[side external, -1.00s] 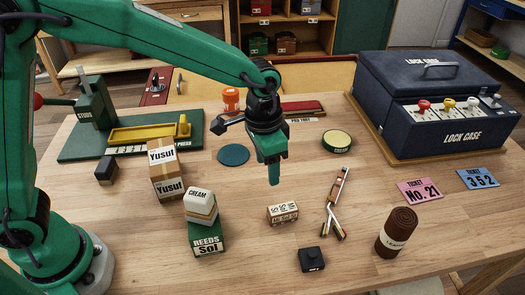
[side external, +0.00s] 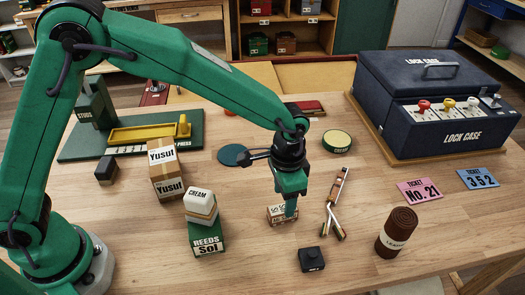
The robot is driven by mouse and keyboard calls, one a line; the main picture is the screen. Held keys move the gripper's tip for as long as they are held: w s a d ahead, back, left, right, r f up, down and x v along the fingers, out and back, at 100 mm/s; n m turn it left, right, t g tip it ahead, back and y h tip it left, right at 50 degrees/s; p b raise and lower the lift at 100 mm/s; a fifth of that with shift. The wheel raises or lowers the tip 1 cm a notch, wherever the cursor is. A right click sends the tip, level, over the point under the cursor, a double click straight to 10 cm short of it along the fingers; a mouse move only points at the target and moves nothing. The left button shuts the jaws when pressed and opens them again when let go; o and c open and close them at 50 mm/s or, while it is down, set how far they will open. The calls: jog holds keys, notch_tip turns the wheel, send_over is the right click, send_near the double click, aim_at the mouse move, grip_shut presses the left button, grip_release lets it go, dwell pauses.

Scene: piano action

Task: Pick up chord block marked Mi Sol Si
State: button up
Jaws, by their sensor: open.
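The chord block (side external: 277,216) is a small cream and brown block lying on the wooden table, left of the folded striped stick. Its lettering is now partly covered by my gripper. My gripper (side external: 291,212) points down at the block's right part, with a green finger in front of or beside it. The jaws are open. I cannot tell from this side whether a finger touches the block or where the second finger is.
A black knobbed block (side external: 311,259) stands in front, and the striped folded stick (side external: 336,205) lies close on the right. The Reeds box (side external: 207,236) with the cream block (side external: 199,201) on it stands left. A brown roll (side external: 397,232) and the lock case (side external: 435,110) are farther right.

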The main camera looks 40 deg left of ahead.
aim_at(283, 208)
jog(key=shift+f, duration=0.1)
jog(key=shift+s+f, duration=0.15)
jog(key=shift+f, duration=2.4)
jog(key=c, duration=1.1)
